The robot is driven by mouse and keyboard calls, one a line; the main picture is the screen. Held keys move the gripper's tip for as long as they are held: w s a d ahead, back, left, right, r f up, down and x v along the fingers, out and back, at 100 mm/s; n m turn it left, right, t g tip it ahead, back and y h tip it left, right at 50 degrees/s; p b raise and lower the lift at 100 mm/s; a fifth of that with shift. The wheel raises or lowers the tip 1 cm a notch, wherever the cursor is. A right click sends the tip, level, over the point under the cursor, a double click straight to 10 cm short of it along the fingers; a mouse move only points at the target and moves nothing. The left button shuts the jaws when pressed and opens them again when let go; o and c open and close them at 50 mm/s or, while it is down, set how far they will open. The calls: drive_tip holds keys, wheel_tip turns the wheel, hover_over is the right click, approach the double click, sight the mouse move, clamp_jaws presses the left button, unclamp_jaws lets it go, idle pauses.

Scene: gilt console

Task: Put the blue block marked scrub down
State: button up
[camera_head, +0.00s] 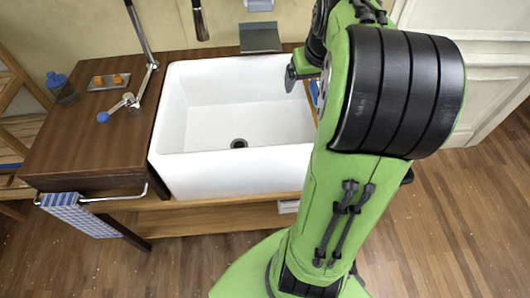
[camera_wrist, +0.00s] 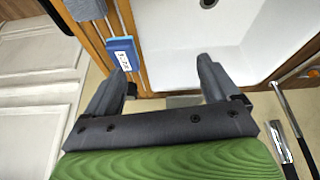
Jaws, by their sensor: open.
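The blue block (camera_wrist: 122,54), with a white label bearing dark marks too small to read, lies at the wooden edge beside the sink in the wrist view. In the head view a bit of blue (camera_head: 314,92) shows beside my arm at the sink's right side; the rest is hidden. My gripper (camera_wrist: 160,66) is open, with nothing between its fingers. The block shows just beyond the left fingertip, outside the gap. In the head view one dark finger (camera_head: 291,76) shows over the sink's back right; the other is hidden.
The white sink (camera_head: 235,105) is empty, with a dark drain. On the left wooden counter (camera_head: 90,140) stand a blue-capped jar (camera_head: 62,88), a tray with orange items (camera_head: 110,81) and a jointed metal arm (camera_head: 137,95). A checked cloth (camera_head: 82,214) hangs from the front rail.

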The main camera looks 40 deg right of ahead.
drive_tip(key=s+a+r+n, duration=0.1)
drive_tip(key=a, duration=0.7)
drive_tip(key=s+a+r+n, duration=0.1)
drive_tip(key=s+a+r, duration=0.1)
drive_tip(key=a, duration=0.6)
drive_tip(key=s+a+f+n+t+y, duration=0.1)
drive_tip(key=s+a+f+n+y, duration=0.1)
drive_tip(key=s+a, duration=0.7)
drive_tip(key=shift+s+a+f+n+t, duration=0.2)
drive_tip(key=shift+s+f+n+t, duration=0.15)
drive_tip(key=shift+s, duration=0.4)
